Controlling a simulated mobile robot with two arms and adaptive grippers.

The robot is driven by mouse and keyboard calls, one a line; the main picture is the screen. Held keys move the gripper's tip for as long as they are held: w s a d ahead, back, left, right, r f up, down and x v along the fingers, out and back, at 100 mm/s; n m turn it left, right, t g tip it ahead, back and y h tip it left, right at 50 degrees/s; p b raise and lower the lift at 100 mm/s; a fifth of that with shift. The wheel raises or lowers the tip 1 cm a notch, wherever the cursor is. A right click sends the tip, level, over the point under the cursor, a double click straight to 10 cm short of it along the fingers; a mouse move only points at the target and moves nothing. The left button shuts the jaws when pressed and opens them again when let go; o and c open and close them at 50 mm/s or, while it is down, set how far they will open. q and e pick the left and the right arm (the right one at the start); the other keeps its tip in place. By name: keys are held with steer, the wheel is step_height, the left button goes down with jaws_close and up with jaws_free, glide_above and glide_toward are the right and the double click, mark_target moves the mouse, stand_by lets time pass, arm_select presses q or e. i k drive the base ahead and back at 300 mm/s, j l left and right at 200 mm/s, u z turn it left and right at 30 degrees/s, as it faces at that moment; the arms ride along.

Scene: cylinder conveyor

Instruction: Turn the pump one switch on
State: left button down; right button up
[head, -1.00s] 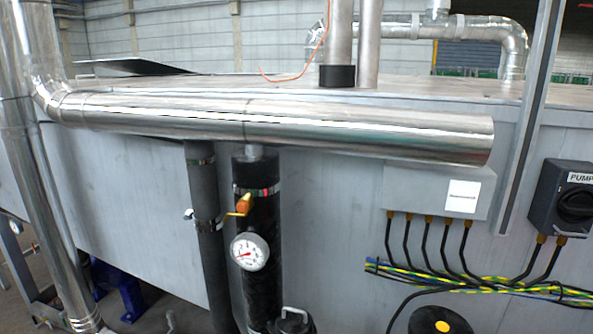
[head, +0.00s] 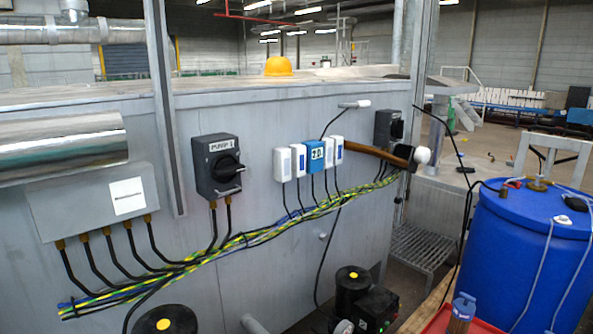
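The pump switch (head: 203,172) is a dark grey box on the grey wall, left of centre. Its label (head: 221,144) reads PUMP and what looks like a 1. Its black rotary knob (head: 228,166) faces the room; I cannot tell its setting for sure. Two black cables leave the box's underside. A second dark switch box (head: 386,128) is mounted farther right on the same wall; its label is too small to read. Neither of my grippers is in view.
A grey junction box (head: 85,205) and shiny pipe (head: 60,143) are left of the switch. White and blue modules (head: 318,155) are to its right. A cable bundle (head: 255,236) runs below. Dark pumps (head: 352,290) stand low. A blue barrel (head: 520,240) stands at right.

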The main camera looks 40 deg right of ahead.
mark_target(225, 168)
steer(key=z, duration=0.85)
